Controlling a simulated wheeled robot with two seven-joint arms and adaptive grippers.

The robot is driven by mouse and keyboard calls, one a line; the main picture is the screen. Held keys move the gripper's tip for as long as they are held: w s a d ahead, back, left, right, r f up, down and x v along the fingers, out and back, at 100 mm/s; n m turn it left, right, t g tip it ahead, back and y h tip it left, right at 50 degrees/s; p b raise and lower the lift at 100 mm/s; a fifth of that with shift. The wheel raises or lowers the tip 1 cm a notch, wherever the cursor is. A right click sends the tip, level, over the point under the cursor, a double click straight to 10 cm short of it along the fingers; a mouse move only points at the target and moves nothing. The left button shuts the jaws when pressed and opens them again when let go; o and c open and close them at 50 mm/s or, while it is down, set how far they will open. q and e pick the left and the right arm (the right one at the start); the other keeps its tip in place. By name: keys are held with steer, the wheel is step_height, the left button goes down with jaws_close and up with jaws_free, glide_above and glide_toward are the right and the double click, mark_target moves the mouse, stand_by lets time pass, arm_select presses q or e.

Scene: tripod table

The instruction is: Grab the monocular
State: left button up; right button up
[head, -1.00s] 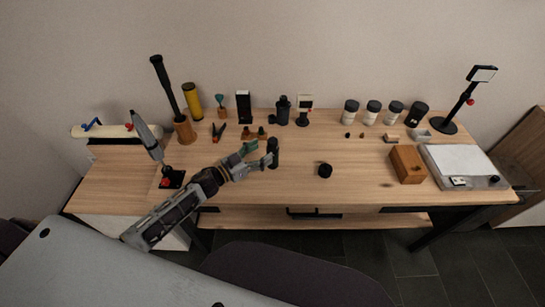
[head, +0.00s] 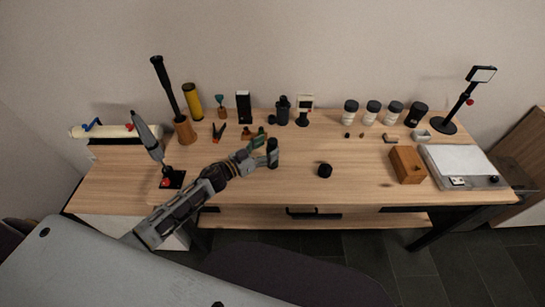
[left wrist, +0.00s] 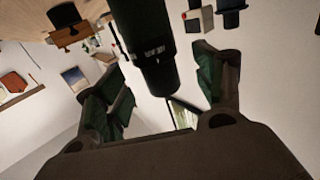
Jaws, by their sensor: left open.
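The monocular, a black upright cylinder (head: 272,152), stands on the wooden table (head: 225,180) left of its middle. In the left wrist view the black barrel (left wrist: 150,45) with small pale lettering comes down between the two green-padded fingers. My left gripper (head: 262,154) is open, with its fingers close to the monocular's left side in the head view. In the left wrist view the fingers (left wrist: 160,75) are spread, with gaps visible on both sides of the barrel. My right gripper is not in view.
A short black cylinder (head: 325,171) stands right of the monocular. A wooden holder (head: 254,134) and a black device (head: 283,111) stand behind it. A wooden box (head: 407,165) is farther right. The table front beside the monocular is clear.

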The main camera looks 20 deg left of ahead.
arm_select(q)
steer(key=shift+x, duration=0.85)
steer(key=shift+w+d, duration=0.1)
steer(key=shift+w, duration=0.15)
steer(key=shift+w+d, duration=0.2)
steer(key=shift+w, duration=0.05)
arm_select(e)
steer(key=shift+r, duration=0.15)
arm_select(q)
steer(key=c, duration=1.2)
steer(key=shift+c, duration=1.3)
jaws_close()
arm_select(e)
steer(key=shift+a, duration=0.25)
